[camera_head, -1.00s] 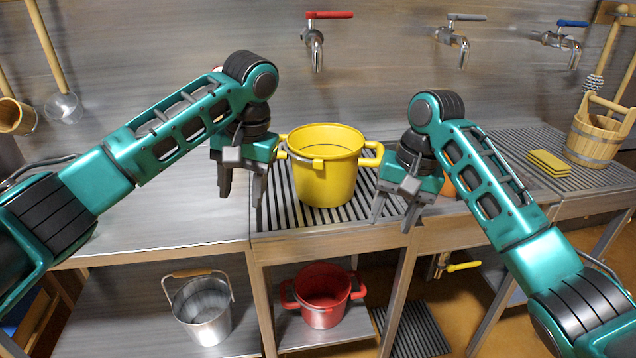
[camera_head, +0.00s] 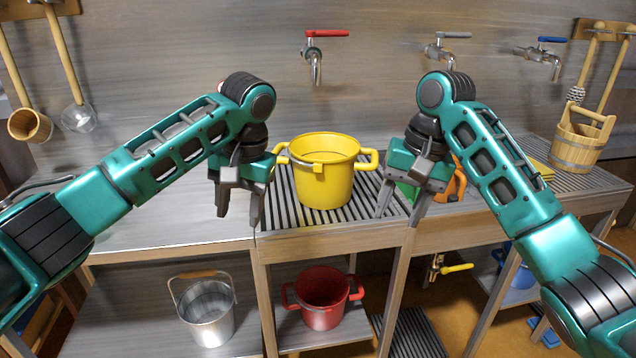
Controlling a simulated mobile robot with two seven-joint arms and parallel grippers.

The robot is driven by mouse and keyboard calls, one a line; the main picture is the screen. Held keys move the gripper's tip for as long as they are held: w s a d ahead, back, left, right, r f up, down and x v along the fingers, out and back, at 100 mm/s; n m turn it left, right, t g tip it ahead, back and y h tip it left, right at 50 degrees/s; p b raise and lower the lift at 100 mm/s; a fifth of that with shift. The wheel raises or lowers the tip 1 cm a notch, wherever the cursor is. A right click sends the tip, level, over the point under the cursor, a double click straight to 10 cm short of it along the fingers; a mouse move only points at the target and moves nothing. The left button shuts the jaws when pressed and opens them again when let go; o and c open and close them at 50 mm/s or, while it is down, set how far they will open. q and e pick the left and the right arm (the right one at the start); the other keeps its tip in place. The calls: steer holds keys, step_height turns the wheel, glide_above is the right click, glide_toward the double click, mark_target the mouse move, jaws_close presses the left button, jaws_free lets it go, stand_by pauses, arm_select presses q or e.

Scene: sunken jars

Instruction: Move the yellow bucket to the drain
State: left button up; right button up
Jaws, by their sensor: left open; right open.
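The yellow bucket (camera_head: 326,185) stands upright on a slatted grate (camera_head: 285,214) in the counter, below the red-handled tap. It has a loop handle on each side and looks empty inside. My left gripper (camera_head: 238,220) is open, with its fingers pointing down to the left of the bucket, near its left handle. My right gripper (camera_head: 400,215) is open, with its fingers pointing down to the right of the bucket, near its right handle. Both grippers look empty. Which part is the drain I cannot tell for certain; a floor grate (camera_head: 415,335) shows below the counter.
A red pot (camera_head: 322,300) and a metal pail (camera_head: 206,315) sit on the lower shelf. An orange and a green thing (camera_head: 452,182) are partly hidden behind my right gripper. A wooden bucket (camera_head: 577,150) stands at right. The left counter (camera_head: 165,222) is clear.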

step_height(320, 180, up, 6)
steer(key=d, duration=0.1)
steer(key=shift+d+r, duration=0.2)
steer(key=shift+r, duration=0.05)
